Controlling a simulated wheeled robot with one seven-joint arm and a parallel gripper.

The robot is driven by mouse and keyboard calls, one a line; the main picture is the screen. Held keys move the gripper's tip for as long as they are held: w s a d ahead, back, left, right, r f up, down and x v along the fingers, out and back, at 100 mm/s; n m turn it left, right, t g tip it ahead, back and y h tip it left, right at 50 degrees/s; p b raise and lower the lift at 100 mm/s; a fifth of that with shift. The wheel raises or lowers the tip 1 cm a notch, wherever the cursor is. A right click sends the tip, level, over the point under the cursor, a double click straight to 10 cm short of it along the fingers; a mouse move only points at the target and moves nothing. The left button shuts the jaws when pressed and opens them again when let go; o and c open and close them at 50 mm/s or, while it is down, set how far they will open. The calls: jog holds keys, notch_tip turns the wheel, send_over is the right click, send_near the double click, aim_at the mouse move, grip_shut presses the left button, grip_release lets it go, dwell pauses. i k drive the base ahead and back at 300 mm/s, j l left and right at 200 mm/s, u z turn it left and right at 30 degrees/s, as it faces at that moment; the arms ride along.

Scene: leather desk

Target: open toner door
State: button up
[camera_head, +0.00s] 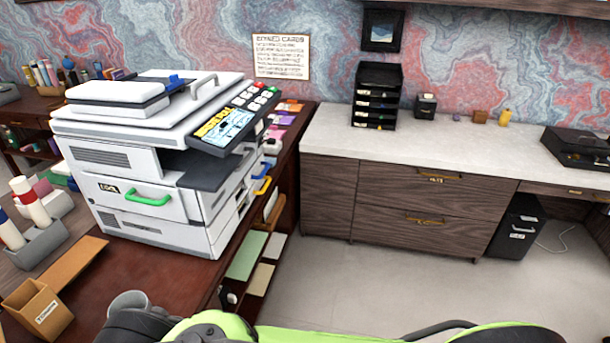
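A large white printer (150,160) stands on the dark red-brown desk at the left. Its front has a panel (115,196) with a green handle (148,197) and a small dark label too small to read; this panel looks shut. On the printer's right side are a blue handle (269,167) and a yellow handle (262,186). I cannot tell for certain which panel is the toner door. Parts of my green and black arm show along the bottom edge, below and right of the printer. My gripper's fingers do not show.
A cardboard box (38,308) and a grey holder with rolls (35,246) stand left of the printer. A shelf with papers (246,255) is under the desk's right side. A white-topped cabinet (425,195) stands at the right. Grey floor (370,285) between is clear.

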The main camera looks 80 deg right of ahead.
aim_at(211, 203)
jog(key=z, duration=0.45)
jog(key=k+j+z, duration=0.1)
jog(key=z, duration=0.8)
jog(key=k+z, duration=0.1)
jog(key=z, duration=0.75)
jog(key=i+l+u, duration=0.1)
jog(key=i+l, duration=0.2)
jog(key=i, duration=0.25)
jog(key=i+l+u, duration=0.1)
jog(key=i+l, duration=0.25)
jog(key=i, duration=0.2)
